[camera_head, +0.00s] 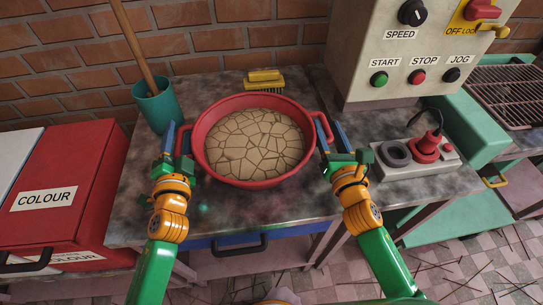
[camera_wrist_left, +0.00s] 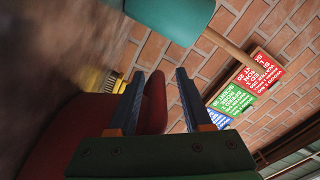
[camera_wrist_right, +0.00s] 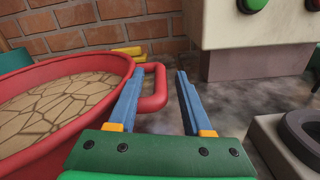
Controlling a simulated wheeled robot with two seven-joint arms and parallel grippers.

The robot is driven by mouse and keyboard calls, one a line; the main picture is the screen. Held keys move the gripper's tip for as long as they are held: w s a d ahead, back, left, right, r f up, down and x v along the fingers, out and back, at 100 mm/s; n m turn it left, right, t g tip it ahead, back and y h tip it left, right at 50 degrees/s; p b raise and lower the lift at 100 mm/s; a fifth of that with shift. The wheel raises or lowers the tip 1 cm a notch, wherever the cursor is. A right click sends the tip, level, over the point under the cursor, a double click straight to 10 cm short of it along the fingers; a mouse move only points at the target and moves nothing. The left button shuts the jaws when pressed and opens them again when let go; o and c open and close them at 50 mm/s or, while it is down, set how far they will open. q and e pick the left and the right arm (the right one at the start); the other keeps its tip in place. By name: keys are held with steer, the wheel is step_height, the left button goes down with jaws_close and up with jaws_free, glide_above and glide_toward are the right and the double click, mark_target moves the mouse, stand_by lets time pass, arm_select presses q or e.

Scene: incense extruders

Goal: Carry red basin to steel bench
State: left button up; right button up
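The red basin (camera_head: 207,166) sits on a mottled grey metal-topped bench (camera_head: 138,208) and holds cracked tan material (camera_head: 252,143). I cannot tell whether this bench is the steel bench. My left gripper (camera_head: 175,140) is at the basin's left handle. In the left wrist view its fingers are apart, with red handle (camera_wrist_left: 153,105) between them. My right gripper (camera_head: 332,135) is at the right handle. In the right wrist view the outer bar of the right handle (camera_wrist_right: 156,85) lies between its parted fingers, nearer the left one.
A teal cup (camera_head: 158,106) with a wooden stick stands behind left. A yellow brush (camera_head: 264,80) lies behind the basin. A control box (camera_head: 400,60) and a socket block (camera_head: 415,160) with a red plug stand right. Red boxes (camera_head: 75,180) are left. A wire rack (camera_head: 505,90) is far right.

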arm_select(q)
steer(key=shift+s+f, duration=0.1)
steer(key=shift+s, duration=0.2)
arm_select(e)
steer(key=shift+w, duration=0.1)
arm_select(q)
steer(key=s, duration=0.7)
steer(key=s+d, duration=0.1)
steer(key=s, duration=0.3)
steer(key=shift+s+d, duration=0.1)
steer(key=shift+s, duration=0.05)
arm_select(e)
steer(key=s, duration=0.8)
steer(key=s+d, duration=0.1)
steer(key=s, duration=0.3)
steer(key=shift+s+d, duration=0.1)
